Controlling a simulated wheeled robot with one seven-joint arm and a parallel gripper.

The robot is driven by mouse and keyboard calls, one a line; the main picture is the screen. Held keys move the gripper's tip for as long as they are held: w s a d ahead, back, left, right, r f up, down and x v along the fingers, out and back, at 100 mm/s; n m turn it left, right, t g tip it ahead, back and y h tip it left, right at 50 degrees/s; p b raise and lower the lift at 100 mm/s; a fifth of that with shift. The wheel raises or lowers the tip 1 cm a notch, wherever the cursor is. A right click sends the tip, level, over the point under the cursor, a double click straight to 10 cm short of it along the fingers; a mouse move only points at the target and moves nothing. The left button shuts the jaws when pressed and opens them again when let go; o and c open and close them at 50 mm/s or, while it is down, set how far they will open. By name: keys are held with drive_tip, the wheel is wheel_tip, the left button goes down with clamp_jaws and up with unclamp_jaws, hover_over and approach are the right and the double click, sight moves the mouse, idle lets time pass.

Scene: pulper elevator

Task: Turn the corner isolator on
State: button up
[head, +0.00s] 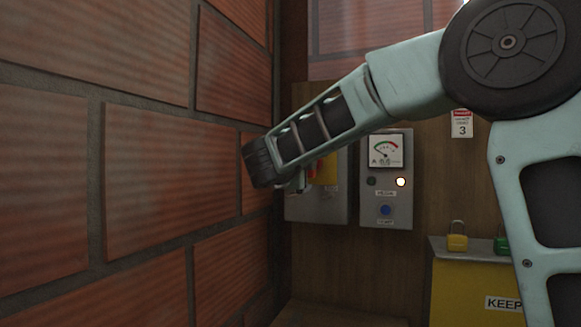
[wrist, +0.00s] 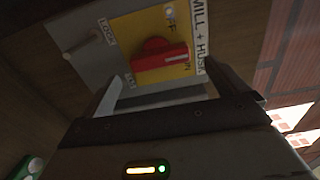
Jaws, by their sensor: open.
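The corner isolator is a grey box (head: 316,207) on the wooden board in the corner, partly hidden by my arm in the head view. In the wrist view its grey face (wrist: 88,58) carries a yellow plate (wrist: 128,28) marked OFF and a red handle (wrist: 160,62). The handle lies roughly level in the picture, its white-marked end at the right, beside lettering it partly covers, apparently ON. My gripper (wrist: 160,92) is open, with its fingers spread below the handle in that view; contact cannot be told. In the head view the fingertips (head: 301,183) are close before the box.
A brick wall (head: 150,160) runs close along the left of my arm. Right of the isolator is a meter panel (head: 387,185) with a lit lamp (head: 401,182) and a blue button (head: 386,210). A yellow box (head: 470,285) with padlocks (head: 457,241) stands lower right.

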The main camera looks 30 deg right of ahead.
drive_tip(key=b+v, duration=0.1)
drive_tip(key=v, duration=1.1)
drive_tip(key=shift+b, duration=0.35)
